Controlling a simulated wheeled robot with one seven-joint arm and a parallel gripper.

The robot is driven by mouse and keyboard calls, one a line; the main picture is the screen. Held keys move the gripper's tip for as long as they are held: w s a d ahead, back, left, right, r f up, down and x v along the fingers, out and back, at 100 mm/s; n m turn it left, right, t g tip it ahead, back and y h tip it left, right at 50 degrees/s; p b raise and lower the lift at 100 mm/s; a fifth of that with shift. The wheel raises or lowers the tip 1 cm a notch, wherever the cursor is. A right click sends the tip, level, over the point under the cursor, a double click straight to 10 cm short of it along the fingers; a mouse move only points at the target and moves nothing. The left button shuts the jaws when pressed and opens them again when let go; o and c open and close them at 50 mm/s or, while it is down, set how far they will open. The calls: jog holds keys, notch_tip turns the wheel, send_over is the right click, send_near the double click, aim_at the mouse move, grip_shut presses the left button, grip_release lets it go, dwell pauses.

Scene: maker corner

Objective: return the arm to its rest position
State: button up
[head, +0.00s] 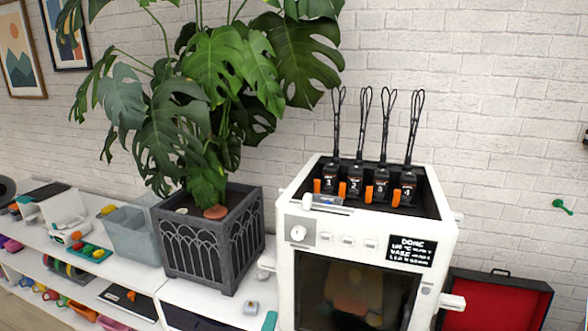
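No part of my arm or my gripper shows in the head view, so its pose and whether it is open or shut cannot be seen. A white machine (284,240) with a dark front window stands right of centre. Its small display (412,251) reads "DONE" above smaller text. Several black numbered units with orange levers (369,194) and looped black cables sit in its open top. An orange-brown shape (350,290) shows dimly behind the window.
A large leafy plant in a dark square planter (208,240) stands left of the machine. A grey translucent bin (128,228) and small items crowd the white shelf at left. An open black case with red lining (490,306) lies at lower right. A brick wall closes the back.

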jog(key=s+f+m+y, duration=0.2)
jog(key=s+f+m, duration=0.5)
jog(key=s+f, duration=0.75)
jog(key=s+d+f+m, duration=0.2)
jog(key=s+m, duration=0.3)
jog(key=s, duration=0.5)
jog(key=s+d+f+m+g, duration=0.1)
jog(key=s+d+m, duration=0.2)
jog(key=s, duration=0.7)
jog(key=shift+s+f+m, duration=0.25)
jog(key=shift+f+m, duration=0.15)
jog(key=shift+m, duration=0.5)
